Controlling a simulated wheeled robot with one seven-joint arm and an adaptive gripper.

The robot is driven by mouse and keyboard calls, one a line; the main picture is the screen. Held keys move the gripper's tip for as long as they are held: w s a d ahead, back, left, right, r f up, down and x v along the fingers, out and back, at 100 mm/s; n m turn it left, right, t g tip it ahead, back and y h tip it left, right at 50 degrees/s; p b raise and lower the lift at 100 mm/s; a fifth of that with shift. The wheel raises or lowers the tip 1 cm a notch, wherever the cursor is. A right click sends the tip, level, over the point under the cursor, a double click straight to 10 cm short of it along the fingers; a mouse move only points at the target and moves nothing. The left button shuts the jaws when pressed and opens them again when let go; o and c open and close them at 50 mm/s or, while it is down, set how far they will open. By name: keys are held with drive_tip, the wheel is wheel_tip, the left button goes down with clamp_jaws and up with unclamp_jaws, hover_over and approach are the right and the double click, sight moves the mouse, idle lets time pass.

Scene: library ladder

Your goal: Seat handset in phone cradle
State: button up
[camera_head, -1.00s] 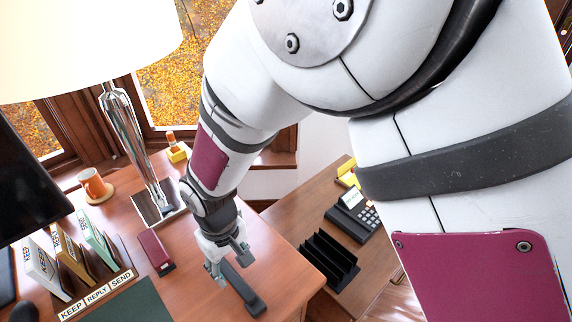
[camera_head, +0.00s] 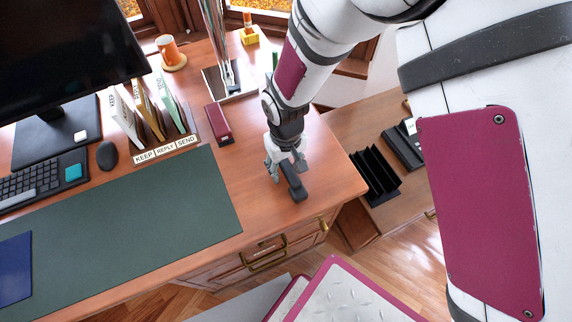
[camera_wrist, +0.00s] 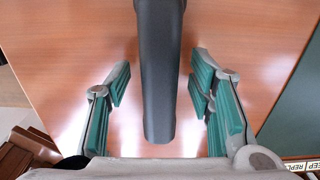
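The dark grey handset (camera_head: 294,186) lies on the right end of the wooden desk. My gripper (camera_head: 285,168) is low over its far part, pointing down. In the wrist view the handset (camera_wrist: 160,75) runs lengthwise between the fingers of my gripper (camera_wrist: 158,88), with a gap on both sides, so the gripper is open. The black phone with the cradle (camera_head: 402,148) stands on the lower side table at right. My arm hides its right part, and its cradle cannot be made out.
A black slotted rack (camera_head: 374,178) stands in front of the phone. A maroon box (camera_head: 219,122) and the letter sorter (camera_head: 165,150) are left of my gripper. A lamp base (camera_head: 232,85) stands behind. The desk's right edge (camera_head: 345,195) drops to the side table.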

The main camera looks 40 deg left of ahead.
drive_tip(key=shift+w+a, duration=0.1)
clamp_jaws()
drive_tip(key=shift+r, duration=0.1)
